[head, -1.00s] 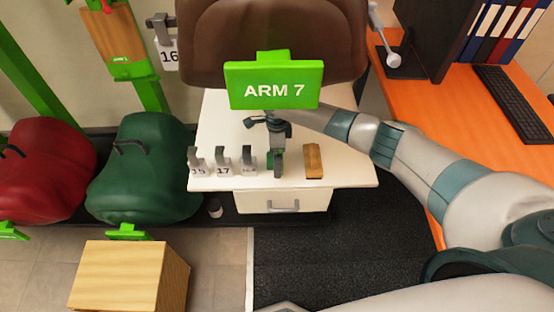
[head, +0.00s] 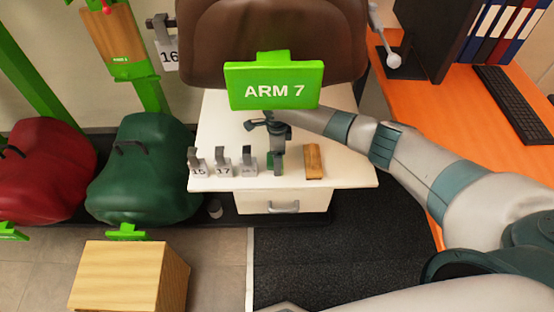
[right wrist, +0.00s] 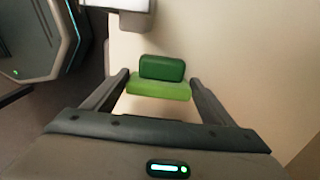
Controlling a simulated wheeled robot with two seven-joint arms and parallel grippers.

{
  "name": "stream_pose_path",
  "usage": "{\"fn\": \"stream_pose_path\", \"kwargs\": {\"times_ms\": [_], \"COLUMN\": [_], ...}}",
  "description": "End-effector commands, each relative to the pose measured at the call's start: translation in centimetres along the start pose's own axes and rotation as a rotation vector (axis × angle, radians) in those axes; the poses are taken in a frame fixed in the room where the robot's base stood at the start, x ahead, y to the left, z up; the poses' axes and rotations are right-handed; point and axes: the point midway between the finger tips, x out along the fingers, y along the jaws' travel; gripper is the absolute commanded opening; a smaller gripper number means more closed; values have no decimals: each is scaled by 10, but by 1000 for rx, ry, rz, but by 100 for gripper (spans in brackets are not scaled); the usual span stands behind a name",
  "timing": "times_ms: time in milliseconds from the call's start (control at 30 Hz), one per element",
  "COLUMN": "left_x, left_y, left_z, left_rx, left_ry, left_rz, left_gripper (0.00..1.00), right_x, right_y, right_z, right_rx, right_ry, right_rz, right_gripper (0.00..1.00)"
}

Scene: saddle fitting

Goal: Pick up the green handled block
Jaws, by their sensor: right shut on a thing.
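The green handled block (right wrist: 161,67) shows in the right wrist view as a dark green piece above a lighter green one, between the two fingers. My right gripper (head: 279,168) points down over the front part of the white table and is shut on this block. In the head view only a little green (head: 270,159) shows beside the fingers, and the gripper hides the rest. I cannot tell whether the block touches the table top. My left gripper is not in view.
Several grey tags with numbers (head: 222,163) stand left of my right gripper on the white table (head: 350,175). A wooden block (head: 313,161) lies just to its right. A green "ARM 7" sign (head: 273,84) and brown saddle (head: 215,45) are behind. An orange desk (head: 440,110) is at right.

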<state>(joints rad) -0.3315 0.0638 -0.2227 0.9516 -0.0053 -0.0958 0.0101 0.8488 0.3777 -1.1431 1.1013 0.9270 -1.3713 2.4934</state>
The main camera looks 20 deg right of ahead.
Motion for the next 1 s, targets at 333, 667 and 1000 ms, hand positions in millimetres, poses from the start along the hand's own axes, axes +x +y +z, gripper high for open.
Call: {"fn": "stream_pose_path", "kwargs": {"times_ms": [333,667,1000], "left_x": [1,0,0], "left_y": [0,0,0], "left_z": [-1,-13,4], "left_rx": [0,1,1], "left_ry": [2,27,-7], "left_rz": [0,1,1], "left_gripper": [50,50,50], "right_x": [-13,-50,-80], "right_y": [0,13,52], "right_z": [0,-11,-45], "right_rx": [-1,-1,0], "right_ry": [-1,-1,0], "right_rz": [-1,1,0], "right_gripper": [50,50,50]}}
